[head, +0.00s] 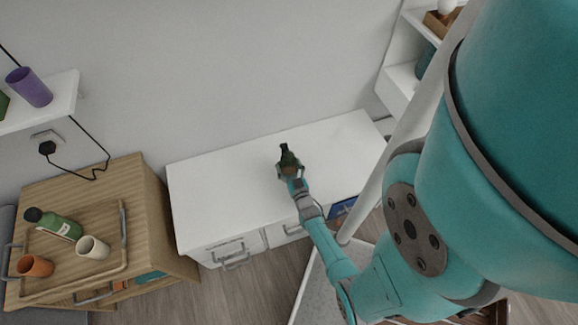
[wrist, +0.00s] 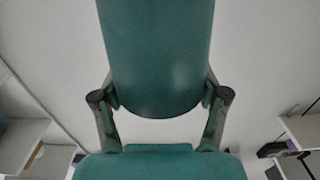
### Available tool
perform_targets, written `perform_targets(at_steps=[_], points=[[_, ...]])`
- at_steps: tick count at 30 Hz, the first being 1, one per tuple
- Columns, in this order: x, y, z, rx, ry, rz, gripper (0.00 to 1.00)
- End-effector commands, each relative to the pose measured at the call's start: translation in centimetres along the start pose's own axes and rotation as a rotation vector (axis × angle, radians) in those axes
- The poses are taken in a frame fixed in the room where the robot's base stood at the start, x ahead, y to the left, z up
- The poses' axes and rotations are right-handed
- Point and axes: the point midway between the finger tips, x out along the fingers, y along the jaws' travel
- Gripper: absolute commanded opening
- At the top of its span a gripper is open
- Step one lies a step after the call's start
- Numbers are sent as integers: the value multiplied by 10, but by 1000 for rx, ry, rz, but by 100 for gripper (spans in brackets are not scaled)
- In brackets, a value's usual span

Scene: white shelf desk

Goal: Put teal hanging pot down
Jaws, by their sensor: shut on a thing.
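The teal hanging pot (wrist: 158,50) fills the upper middle of the wrist view, with a smooth rounded lower end. My gripper (wrist: 160,98) has one finger on each side of it and is shut on it. In the head view my gripper (head: 290,168) is over the middle of the white desk top (head: 225,190). A small dark green shape, apparently the pot (head: 286,155), shows at its tip. I cannot tell whether the pot touches the desk top.
The white desk top is otherwise bare. A wooden cabinet at left bears a tray (head: 110,262) with a green bottle (head: 58,225), a white cup (head: 93,248) and an orange cup (head: 34,266). A wall shelf (head: 50,103) holds a purple cup (head: 30,87). White shelves (head: 401,82) stand right.

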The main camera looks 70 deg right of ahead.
Motion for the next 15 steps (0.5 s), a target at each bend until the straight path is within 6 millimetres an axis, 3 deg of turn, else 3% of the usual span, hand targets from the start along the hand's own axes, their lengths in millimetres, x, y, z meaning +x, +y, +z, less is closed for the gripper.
perform_targets(at_steps=[12, 13, 15], points=[[0, 0, 11, 1, -7, 0, 11], [0, 0, 12, 1, -10, 1, 78], [0, 0, 12, 1, -10, 1, 96]])
